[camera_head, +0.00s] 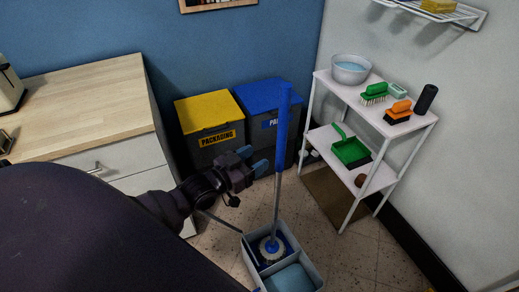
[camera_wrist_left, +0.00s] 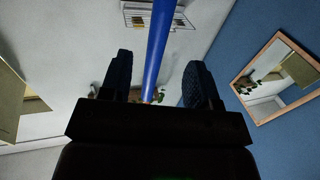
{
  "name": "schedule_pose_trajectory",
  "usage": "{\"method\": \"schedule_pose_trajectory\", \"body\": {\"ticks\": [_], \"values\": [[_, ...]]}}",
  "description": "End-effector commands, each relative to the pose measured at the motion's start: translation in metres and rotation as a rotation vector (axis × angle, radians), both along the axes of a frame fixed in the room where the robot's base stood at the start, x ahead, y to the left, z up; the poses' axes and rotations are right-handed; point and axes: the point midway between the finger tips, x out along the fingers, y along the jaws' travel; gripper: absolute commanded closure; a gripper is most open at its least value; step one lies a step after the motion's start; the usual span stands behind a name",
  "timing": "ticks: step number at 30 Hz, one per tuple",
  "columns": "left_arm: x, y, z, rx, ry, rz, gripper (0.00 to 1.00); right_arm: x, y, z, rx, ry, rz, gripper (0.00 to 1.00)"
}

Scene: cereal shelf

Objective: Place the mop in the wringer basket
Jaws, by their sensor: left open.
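The mop stands nearly upright, with a blue upper handle (camera_head: 284,125) and a grey lower pole. Its round pale head (camera_head: 271,248) is inside the blue-lined compartment of a grey bucket (camera_head: 249,262); I cannot tell how deep it sits in the wringer basket. My left gripper (camera_head: 254,161) is open, with its fingertips just left of the handle's lower blue part. In the left wrist view the handle (camera_wrist_left: 159,42) appears in the gap between the two open fingers (camera_wrist_left: 155,80). My right gripper is not in view.
The bucket's front compartment holds blue water (camera_head: 290,279). A white shelf (camera_head: 341,88) with brushes, a bowl and a green dustpan stands right. Yellow-lidded (camera_head: 208,110) and blue-lidded (camera_head: 265,95) bins stand behind. A wood-topped counter (camera_head: 85,105) is left.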

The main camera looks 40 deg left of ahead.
Motion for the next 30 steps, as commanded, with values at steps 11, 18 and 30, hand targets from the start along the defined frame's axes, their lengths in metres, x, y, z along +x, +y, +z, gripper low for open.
{"method": "schedule_pose_trajectory", "body": {"ticks": [11, 18, 30], "values": [[-0.086, -0.019, -0.097, 0.081, 0.296, 0.126, 0.44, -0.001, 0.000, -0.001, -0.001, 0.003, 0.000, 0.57], [-0.154, -0.032, -0.150, 0.149, 0.521, 0.212, 0.44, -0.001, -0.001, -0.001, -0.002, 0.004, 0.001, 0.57], [-0.172, -0.036, -0.162, 0.171, 0.584, 0.232, 0.44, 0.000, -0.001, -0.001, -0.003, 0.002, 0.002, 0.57]]}}
